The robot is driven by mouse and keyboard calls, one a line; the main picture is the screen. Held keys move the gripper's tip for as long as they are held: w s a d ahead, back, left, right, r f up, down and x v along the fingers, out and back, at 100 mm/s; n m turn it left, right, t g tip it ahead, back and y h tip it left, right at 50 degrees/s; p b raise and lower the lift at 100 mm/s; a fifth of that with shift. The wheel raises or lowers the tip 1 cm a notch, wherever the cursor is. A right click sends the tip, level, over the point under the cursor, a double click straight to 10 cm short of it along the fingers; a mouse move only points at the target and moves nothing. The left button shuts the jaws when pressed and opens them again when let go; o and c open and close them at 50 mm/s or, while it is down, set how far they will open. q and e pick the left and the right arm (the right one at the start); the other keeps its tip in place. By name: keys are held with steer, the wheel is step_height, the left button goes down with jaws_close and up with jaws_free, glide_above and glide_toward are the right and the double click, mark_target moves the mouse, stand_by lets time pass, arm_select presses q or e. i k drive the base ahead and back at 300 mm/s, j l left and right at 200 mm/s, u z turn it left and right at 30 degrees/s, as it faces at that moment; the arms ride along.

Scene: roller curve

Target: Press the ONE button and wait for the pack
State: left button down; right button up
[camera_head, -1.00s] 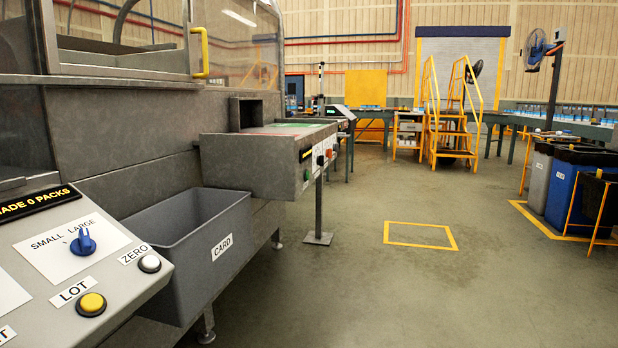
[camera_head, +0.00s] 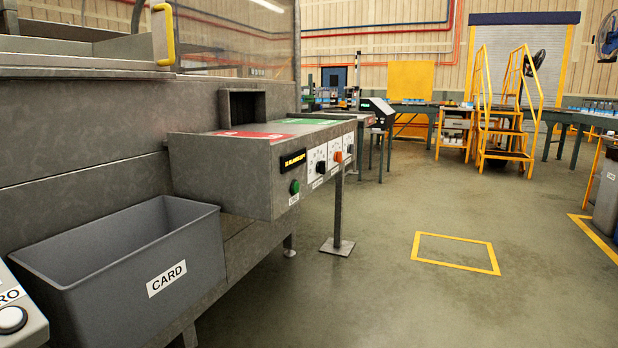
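A green button (camera_head: 295,187) sits on the front face of the grey outfeed box (camera_head: 235,180), with a small label under it too small to read. To its right on that face are a black knob (camera_head: 321,167), an orange knob (camera_head: 338,157) and another control. A small dark display with yellow text (camera_head: 292,159) is above the green button. The box top has a red area (camera_head: 252,134) and a green area (camera_head: 308,121), and I see no pack on it. I cannot tell which button is ONE. Neither of my grippers is in view.
A grey bin labelled CARD (camera_head: 130,255) stands at the lower left, below the box. A panel corner with a white button (camera_head: 12,319) shows at the left edge. A support post (camera_head: 338,215) stands under the box. The floor around the yellow square (camera_head: 455,252) is clear.

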mark_target(296, 187)
steer(key=i+l, duration=0.25)
steer(key=i+l+u, duration=0.15)
steer(key=l, duration=0.3)
steer(key=i+l, duration=0.25)
steer(key=i+l+u, duration=0.15)
steer(key=l, duration=0.3)
steer(key=i+l, duration=0.25)
steer(key=l, duration=0.15)
steer(key=i+l+u, duration=0.15)
steer(key=l, duration=0.25)
steer(key=i+l, duration=0.25)
steer(key=l, duration=0.15)
steer(key=i+l+u, duration=0.15)
steer(key=l, duration=0.25)
